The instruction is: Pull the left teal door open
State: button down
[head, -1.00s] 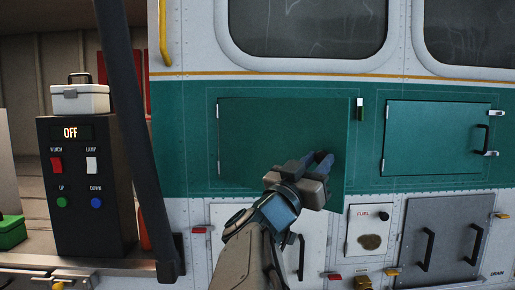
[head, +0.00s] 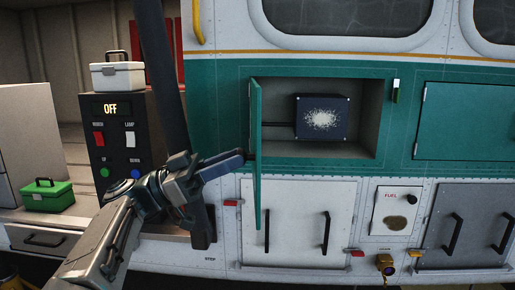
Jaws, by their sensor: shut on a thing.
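The left teal door (head: 256,190) stands swung out on its left hinge side and shows nearly edge-on. Behind it a grey compartment (head: 360,145) is open to view, with a dark blue box (head: 322,118) with a pale speckled patch inside. My gripper (head: 243,157) is at the door's outer face, left of the door panel, with its blue fingers shut on the door's handle. The handle itself is mostly hidden by the fingers and the door. The right teal door (head: 463,122) is closed.
A black switch box (head: 122,140) reading OFF, with a white case (head: 118,77) on top, stands left behind a dark post (head: 158,60). A green toolbox (head: 48,197) sits farther left. White lower doors (head: 297,205) with black handles are below the compartment.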

jog(key=shift+w+a+r+m+g+p, duration=0.1)
jog(key=shift+a+m+g+p, duration=0.15)
jog(key=shift+a+g, duration=0.35)
jog(key=shift+w+a+r+m+g+p, duration=0.1)
jog(key=shift+a+m+g+p, duration=0.25)
jog(key=shift+a, duration=0.35)
jog(key=c, duration=1.1)
grip_release()
jog(key=shift+c, duration=0.2)
jog(key=shift+d, duration=0.1)
jog(key=shift+f, duration=0.1)
jog(key=b+v, duration=0.1)
jog(key=v, duration=1.3)
